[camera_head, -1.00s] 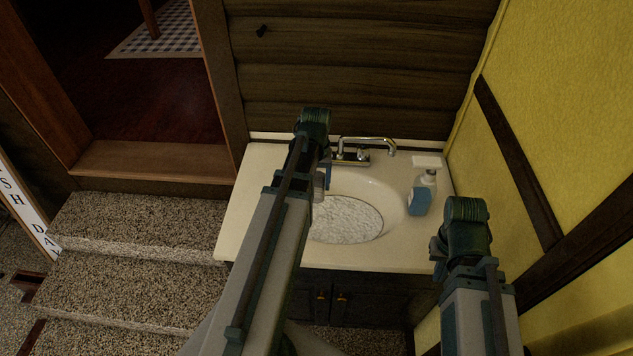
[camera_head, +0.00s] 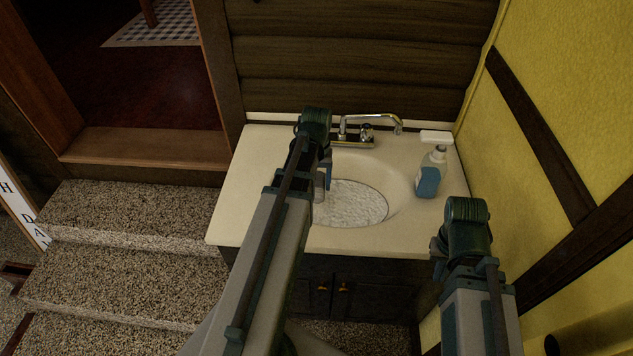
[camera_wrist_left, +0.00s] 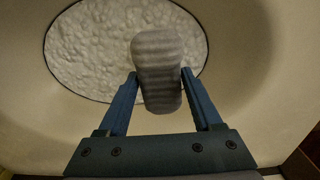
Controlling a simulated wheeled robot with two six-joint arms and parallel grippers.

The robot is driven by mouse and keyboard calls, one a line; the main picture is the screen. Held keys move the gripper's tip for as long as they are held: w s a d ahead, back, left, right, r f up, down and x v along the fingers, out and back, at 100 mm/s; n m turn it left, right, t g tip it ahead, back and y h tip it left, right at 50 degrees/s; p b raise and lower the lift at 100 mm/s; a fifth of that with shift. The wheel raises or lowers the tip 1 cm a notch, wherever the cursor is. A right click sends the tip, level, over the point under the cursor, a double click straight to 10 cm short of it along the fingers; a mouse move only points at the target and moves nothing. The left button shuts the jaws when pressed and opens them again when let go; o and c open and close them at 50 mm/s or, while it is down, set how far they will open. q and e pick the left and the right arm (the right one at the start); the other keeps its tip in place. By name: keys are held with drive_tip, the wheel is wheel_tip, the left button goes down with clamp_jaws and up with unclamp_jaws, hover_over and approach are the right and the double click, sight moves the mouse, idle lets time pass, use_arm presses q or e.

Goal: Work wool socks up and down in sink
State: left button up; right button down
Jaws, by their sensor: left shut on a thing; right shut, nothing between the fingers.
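A grey striped wool sock (camera_wrist_left: 158,62) is between the fingers of my left gripper (camera_wrist_left: 159,80) in the left wrist view. The gripper is shut on it, with the sock's rounded end reaching out past the fingertips over the suds. The sink (camera_head: 405,200) is a pale oval basin filled with white foamy water (camera_head: 352,203).
A blue and clear soap bottle (camera_head: 430,172) stands on the counter (camera_head: 250,190) right of the basin. A chrome faucet (camera_head: 370,125) is at the back, with a white bar (camera_head: 436,137) near the back corner. A yellow wall (camera_head: 570,80) closes the right side. Stone steps (camera_head: 120,230) lie left.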

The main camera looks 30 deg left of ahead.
use_arm(q)
drive_tip(key=shift+f+b, duration=4)
drive_tip(key=shift+f, duration=0.4)
drive_tip(key=shift+r+p, duration=0.85)
drive_tip(key=shift+r, duration=0.05)
drive_tip(key=shift+f+b, duration=0.95)
drive_tip(key=shift+r, duration=0.1)
drive_tip(key=shift+r+p, duration=0.95)
drive_tip(key=shift+p, duration=0.1)
drive_tip(key=shift+f, duration=0.1)
